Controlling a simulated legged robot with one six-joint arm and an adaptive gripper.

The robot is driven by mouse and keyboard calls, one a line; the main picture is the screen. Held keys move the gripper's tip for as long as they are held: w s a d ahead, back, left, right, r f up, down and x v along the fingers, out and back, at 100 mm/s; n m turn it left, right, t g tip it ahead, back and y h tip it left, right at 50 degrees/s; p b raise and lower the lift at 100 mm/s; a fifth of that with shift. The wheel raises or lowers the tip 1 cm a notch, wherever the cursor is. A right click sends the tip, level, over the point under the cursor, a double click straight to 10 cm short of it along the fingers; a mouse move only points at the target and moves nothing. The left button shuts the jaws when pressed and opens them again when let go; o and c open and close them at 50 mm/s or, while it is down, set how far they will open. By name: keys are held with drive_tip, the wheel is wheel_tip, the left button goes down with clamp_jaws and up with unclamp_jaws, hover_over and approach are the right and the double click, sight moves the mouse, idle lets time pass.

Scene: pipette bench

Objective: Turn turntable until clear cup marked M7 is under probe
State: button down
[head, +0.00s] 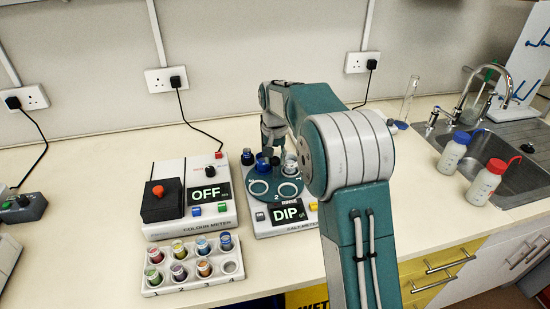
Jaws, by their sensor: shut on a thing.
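The teal turntable (272,199) sits on the salt meter (262,229), whose display reads DIP. Two pale rings show at its front, one on each side. Toward its back stand a dark blue-topped piece (248,158), a blue cup (262,166) and a clear or whitish cup (290,168). No M7 mark is legible, and I cannot pick out the probe. My gripper (271,147) points down at the turntable's back, shut on a small dark part there; my arm and its small size hide the exact grip.
The colour meter (222,217), reading OFF, stands left, with a rack (193,282) of several coloured vials in front. Blue-capped (453,154) and red-capped (486,180) bottles stand by the sink (487,146) at right. Bench between the rack and salt meter is clear.

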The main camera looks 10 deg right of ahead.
drive_tip(key=shift+f+n, duration=0.15)
drive_tip(key=shift+n, duration=6.45)
drive_tip(key=shift+c, duration=1.7)
unclamp_jaws()
drive_tip(key=shift+w+a, duration=0.1)
wheel_tip(320, 180, up, 12)
